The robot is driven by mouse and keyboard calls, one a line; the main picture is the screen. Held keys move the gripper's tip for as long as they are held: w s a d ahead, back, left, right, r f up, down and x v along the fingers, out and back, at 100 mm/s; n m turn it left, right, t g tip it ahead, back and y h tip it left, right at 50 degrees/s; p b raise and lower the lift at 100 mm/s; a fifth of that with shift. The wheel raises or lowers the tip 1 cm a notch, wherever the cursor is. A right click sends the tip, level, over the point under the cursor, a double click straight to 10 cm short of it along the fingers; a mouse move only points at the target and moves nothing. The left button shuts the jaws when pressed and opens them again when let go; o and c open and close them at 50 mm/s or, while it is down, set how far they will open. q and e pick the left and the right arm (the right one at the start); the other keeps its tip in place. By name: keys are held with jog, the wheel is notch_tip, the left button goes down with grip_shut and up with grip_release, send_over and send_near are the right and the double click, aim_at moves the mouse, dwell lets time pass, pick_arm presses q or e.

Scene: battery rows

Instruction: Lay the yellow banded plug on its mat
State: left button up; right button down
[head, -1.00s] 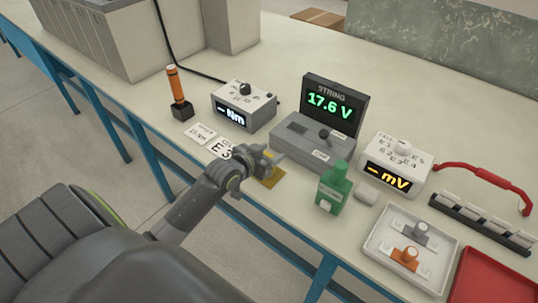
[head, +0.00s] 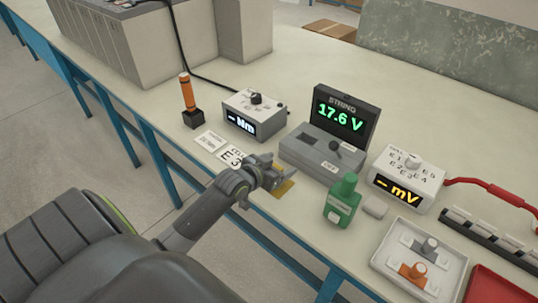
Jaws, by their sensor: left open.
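A small yellow mat (head: 285,189) lies near the front edge of the bench. My left gripper (head: 281,179) is open and low over this mat, covering part of it. I cannot make out the yellow banded plug; it may be hidden by the gripper. I cannot tell whether anything is between the fingers. My right gripper is not in view.
A white tray (head: 384,262) with grey and orange plugs stands right. An orange-handled tool (head: 187,93) stands left.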

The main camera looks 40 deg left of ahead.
pick_arm(q)
jog(key=v, duration=1.2)
jog(key=s+d+f+g+y, duration=0.1)
jog(key=s+f+g, duration=0.2)
jog(key=s, duration=0.4)
jog(key=s+d+f+n+g+y, duration=0.1)
jog(key=s+d+f+g, duration=0.1)
jog(key=s+f+g, duration=0.3)
jog(key=s+d+f+g+y, duration=0.1)
jog(key=s+g, duration=0.1)
jog(key=s, duration=0.6)
notch_tip(320, 180, down, 24)
jog(key=a+g, duration=0.1)
jog(key=a, duration=0.1)
jog(key=s+d+f+g+h, duration=0.1)
jog(key=s+f, duration=1.4)
jog(key=f, duration=0.1)
jog(key=shift+d, duration=0.3)
